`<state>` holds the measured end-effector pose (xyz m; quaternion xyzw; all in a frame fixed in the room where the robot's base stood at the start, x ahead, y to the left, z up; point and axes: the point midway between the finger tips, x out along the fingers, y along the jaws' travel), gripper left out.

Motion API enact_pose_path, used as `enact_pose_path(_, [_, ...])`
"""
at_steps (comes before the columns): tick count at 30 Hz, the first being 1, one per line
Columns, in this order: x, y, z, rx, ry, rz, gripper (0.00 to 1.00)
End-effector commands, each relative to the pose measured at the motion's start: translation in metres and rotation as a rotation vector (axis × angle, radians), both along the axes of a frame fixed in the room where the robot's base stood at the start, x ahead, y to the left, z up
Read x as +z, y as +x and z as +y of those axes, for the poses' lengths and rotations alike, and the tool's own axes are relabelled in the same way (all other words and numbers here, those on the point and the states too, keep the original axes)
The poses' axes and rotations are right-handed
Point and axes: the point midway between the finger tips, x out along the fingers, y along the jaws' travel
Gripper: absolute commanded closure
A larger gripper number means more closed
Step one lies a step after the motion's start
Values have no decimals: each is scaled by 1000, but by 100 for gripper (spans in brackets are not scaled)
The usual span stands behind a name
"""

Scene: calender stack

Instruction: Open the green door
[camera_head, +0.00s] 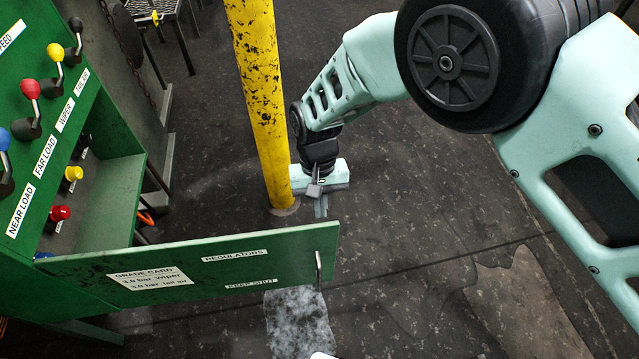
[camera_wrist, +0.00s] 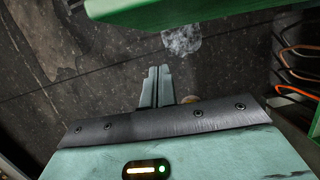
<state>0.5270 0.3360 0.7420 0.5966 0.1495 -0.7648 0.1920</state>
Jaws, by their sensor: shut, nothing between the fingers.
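The green door (camera_head: 215,262), labelled REGULATORS and KEEP SHUT, stands swung well out from the green cabinet (camera_head: 25,225). Its free end, with a metal handle (camera_head: 318,270), points right. The door's edge also crosses the top of the wrist view (camera_wrist: 175,12). My gripper (camera_head: 321,207) is beyond the door's free end, on its inner side, close to the yellow post. In the wrist view its two fingers (camera_wrist: 157,75) are together and empty, pointing toward the door, with a gap between. The door's inner face is mostly hidden in the head view.
A worn yellow post (camera_head: 258,95) rises just left of my gripper. Levers with coloured knobs (camera_head: 55,52) line the cabinet, and more sit in the open compartment (camera_head: 105,195). Orange hoses (camera_wrist: 295,90) show at the right in the wrist view. Floor to the right is clear.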

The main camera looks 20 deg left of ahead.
Motion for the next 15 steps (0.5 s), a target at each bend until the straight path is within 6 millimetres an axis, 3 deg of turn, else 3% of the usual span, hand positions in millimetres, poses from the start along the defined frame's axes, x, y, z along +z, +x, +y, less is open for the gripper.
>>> enact_pose_path(1, [-9,-3,-2,0,-3,1,100])
enact_pose_path(7, [-6,-27,-14,1,0,1,100])
enact_pose_path(15, [-8,-37,-20,0,2,-1,100])
